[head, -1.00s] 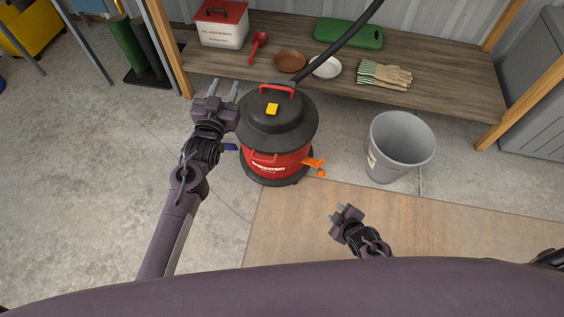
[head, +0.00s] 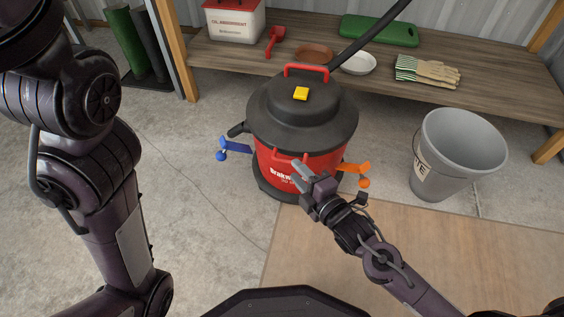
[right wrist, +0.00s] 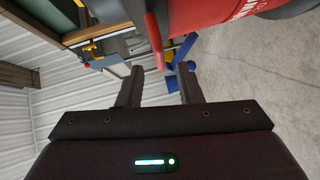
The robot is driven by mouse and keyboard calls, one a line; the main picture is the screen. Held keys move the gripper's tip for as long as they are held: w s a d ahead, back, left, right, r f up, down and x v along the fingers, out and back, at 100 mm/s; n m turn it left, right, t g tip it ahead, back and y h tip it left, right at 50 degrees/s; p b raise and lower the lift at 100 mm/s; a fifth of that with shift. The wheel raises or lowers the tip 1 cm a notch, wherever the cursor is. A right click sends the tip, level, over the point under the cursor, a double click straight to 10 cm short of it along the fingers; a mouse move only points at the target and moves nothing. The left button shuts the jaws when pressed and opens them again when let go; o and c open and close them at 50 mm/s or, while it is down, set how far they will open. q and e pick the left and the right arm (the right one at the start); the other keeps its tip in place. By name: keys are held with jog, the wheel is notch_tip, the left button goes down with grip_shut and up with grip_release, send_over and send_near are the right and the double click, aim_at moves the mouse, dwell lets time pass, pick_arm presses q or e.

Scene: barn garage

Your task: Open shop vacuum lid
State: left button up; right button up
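The shop vacuum has a red drum (head: 330,163) and a dark lid (head: 285,113), which sits on the drum. On the lid are a red handle (head: 306,68) and a yellow button (head: 300,93). A blue latch (head: 236,147) sticks out at the left and an orange latch (head: 354,168) at the right. My right gripper (head: 298,174) is open in front of the drum, near its front handle. In the right wrist view its fingers (right wrist: 160,85) are apart, with a red bar (right wrist: 154,40) and the blue latch (right wrist: 180,60) beyond. My left arm fills the left side; its gripper is out of view.
A grey bucket (head: 455,155) stands right of the vacuum. Behind is a wooden shelf (head: 490,85) with a box, scoop, bowls, green case and gloves. A black hose (head: 370,40) rises from behind the vacuum. Concrete floor at left is clear.

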aim_at(285, 161)
jog(key=b+x, duration=0.3)
jog(key=x, duration=0.3)
jog(key=shift+w+f, duration=0.1)
jog(key=shift+w+a+b, duration=0.25)
jog(key=shift+w+b, duration=0.05)
jog(key=shift+w, duration=0.05)
jog(key=shift+c, duration=0.4)
grip_shut()
